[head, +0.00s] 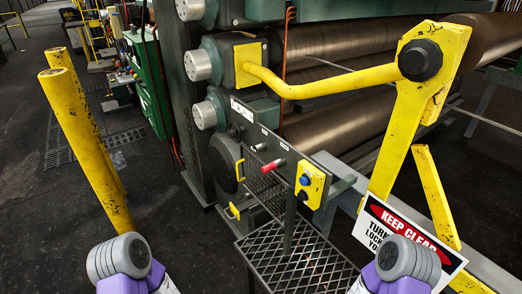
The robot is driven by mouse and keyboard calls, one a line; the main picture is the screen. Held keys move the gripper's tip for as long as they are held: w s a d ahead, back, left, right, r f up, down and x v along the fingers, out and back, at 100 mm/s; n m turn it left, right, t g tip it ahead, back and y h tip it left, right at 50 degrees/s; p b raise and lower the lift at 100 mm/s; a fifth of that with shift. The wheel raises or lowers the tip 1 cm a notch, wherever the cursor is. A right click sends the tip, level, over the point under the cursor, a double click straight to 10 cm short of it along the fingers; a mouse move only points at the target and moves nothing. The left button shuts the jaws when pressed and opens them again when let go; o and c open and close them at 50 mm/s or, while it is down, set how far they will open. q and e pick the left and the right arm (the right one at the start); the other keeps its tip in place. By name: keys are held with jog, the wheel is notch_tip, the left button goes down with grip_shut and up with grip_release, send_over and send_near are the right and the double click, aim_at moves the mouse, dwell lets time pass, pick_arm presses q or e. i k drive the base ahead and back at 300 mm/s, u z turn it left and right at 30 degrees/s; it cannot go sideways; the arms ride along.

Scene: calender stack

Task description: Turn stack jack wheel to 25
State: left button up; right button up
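A dark round wheel-like part (225,163) sits low on the machine frame, left of the control panel, and may be the stack jack wheel. A small yellow handle (240,170) stands at its right edge. I cannot read any number or mark on it. The panel and a black guard hide part of the area to its right. Only grey and purple links of my two arms show at the bottom edge, well short of the wheel. Neither gripper is in view.
A metal grate step (300,268) lies below. Yellow posts (88,145) stand left; a yellow guard arm (400,130) and "KEEP CLEAR" sign (378,222) stand right. Dark floor is open between.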

aim_at(233, 133)
jog(key=z, duration=0.35)
jog(key=k, duration=0.55)
jog(key=u, duration=0.95)
jog(key=i, duration=1.6)
jog(key=z, duration=0.55)
